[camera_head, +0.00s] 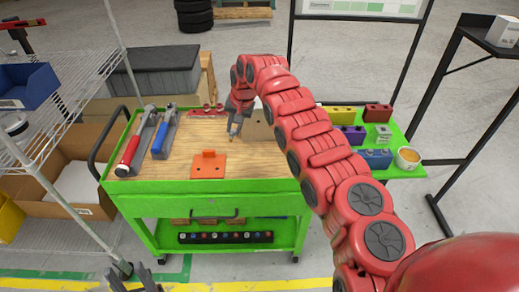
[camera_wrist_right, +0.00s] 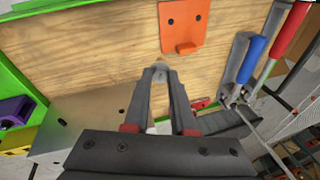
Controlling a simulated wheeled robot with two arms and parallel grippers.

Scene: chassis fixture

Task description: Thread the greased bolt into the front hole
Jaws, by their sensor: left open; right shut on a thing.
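My right gripper (camera_head: 235,130) is above the wooden top of the green cart, its fingers pointing down. In the right wrist view its fingertips (camera_wrist_right: 160,76) are close together on a small greyish piece, apparently the bolt (camera_wrist_right: 160,70); most of it is hidden by the fingers. An orange bracket (camera_head: 208,166) with two dark holes lies on the wood in front of the gripper; it also shows in the right wrist view (camera_wrist_right: 182,28). A plate with dark holes (camera_wrist_right: 85,130) is beside the fingers. Which hole is the front one I cannot tell. My left gripper (camera_head: 140,282) is open and empty at the bottom edge.
Coloured blocks (camera_head: 352,134) and a round tub (camera_head: 408,157) are on the right. My right arm hides part of the cart. Bare wood surrounds the bracket.

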